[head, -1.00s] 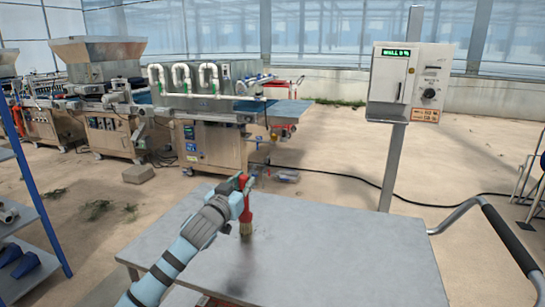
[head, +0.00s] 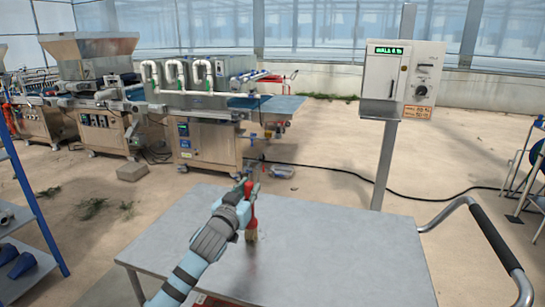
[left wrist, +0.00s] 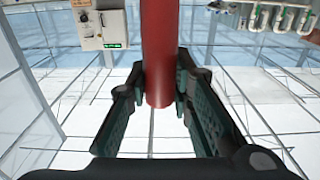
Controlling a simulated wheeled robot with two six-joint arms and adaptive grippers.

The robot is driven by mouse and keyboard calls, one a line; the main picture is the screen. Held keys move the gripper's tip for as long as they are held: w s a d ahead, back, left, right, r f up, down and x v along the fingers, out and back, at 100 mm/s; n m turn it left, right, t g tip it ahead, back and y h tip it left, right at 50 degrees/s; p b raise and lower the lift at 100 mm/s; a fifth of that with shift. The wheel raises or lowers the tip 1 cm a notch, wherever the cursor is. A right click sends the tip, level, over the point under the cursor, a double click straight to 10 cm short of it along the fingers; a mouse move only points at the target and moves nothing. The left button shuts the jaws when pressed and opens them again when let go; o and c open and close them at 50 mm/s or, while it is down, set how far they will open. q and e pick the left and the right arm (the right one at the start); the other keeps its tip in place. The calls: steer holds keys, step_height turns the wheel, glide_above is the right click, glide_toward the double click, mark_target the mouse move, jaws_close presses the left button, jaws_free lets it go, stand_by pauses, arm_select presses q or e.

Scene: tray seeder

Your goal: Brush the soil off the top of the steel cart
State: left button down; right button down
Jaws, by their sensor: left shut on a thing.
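The steel cart (head: 340,245) has a flat grey top that fills the lower middle of the head view. My left gripper (head: 247,192) is above its back left part, shut on the red handle of a brush (head: 251,213). The brush is nearly upright, with its tan bristles down at the cart top. In the left wrist view my left gripper (left wrist: 161,88) has its fingers on both sides of the red handle (left wrist: 160,45). A faint dark patch lies on the top below the bristles; I cannot tell soil from shadow. My right gripper is out of view.
A grey control box (head: 405,80) on a post stands behind the cart. The cart's black-gripped push handle (head: 492,232) rises at the right. Seeding machines (head: 205,140) stand at the back left, and a blue-framed shelf (head: 35,205) at the left edge. The right of the cart top is clear.

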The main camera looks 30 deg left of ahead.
arm_select(q)
steer(key=shift+w+d+p, duration=0.7)
steer(key=shift+d+p, duration=0.05)
steer(key=shift+d, duration=1.9)
step_height(320, 180, up, 8)
steer(key=p, duration=0.8)
steer(key=shift+f, duration=0.1)
